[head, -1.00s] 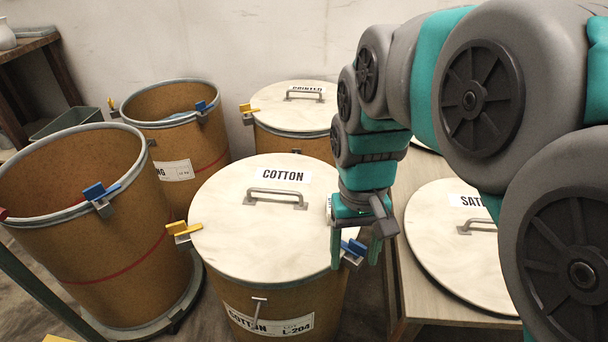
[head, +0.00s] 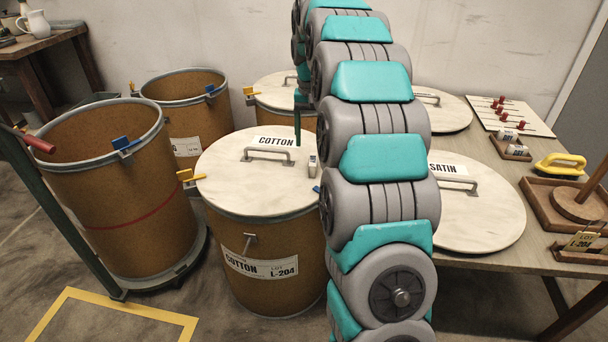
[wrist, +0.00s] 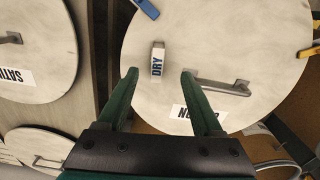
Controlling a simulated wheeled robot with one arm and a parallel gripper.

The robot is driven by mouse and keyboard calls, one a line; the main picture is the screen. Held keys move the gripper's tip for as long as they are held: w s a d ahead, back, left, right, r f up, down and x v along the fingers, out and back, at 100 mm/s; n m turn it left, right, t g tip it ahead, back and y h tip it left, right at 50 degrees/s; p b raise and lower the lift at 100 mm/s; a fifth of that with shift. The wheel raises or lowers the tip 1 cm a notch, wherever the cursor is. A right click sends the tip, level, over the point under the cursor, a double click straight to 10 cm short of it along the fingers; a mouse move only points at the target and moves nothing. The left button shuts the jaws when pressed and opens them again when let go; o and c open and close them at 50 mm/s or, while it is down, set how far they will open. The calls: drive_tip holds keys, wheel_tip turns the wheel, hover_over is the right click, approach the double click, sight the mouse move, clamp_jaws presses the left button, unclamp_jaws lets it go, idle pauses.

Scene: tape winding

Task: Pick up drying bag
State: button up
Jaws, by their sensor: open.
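The drying bag (wrist: 157,60) is a small pale packet marked DRY, lying on the round cotton lid (wrist: 215,45). In the head view the bag (head: 312,164) sits near the lid's right edge, to the right of the handle, close to my arm. My gripper (wrist: 158,76) is open and empty in the wrist view. Its two green fingers are apart, with the bag seen between and just beyond their tips. The height of the fingers above the lid is hard to tell. In the head view my arm hides most of the gripper.
The lid's metal handle (wrist: 222,87) is close to the right finger. The lid covers the cotton drum (head: 262,238), which has a yellow clamp (head: 190,176). A satin lid (head: 475,205) lies on the table to the right. Open drums (head: 100,200) stand at the left.

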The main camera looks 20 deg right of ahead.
sight(313, 159)
drive_tip(key=shift+w+d+f, duration=0.1)
drive_tip(key=shift+f, duration=1.1)
drive_tip(key=shift+w+d+f+p, duration=0.1)
drive_tip(key=shift+f+p, duration=0.05)
drive_tip(key=shift+f, duration=0.75)
drive_tip(key=shift+w+d+f+p, duration=0.1)
drive_tip(key=shift+d+f+p, duration=0.1)
drive_tip(key=shift+f, duration=0.75)
drive_tip(key=shift+w+d+f+p, duration=0.1)
drive_tip(key=shift+f+p, duration=0.05)
drive_tip(key=shift+f, duration=0.75)
clamp_jaws()
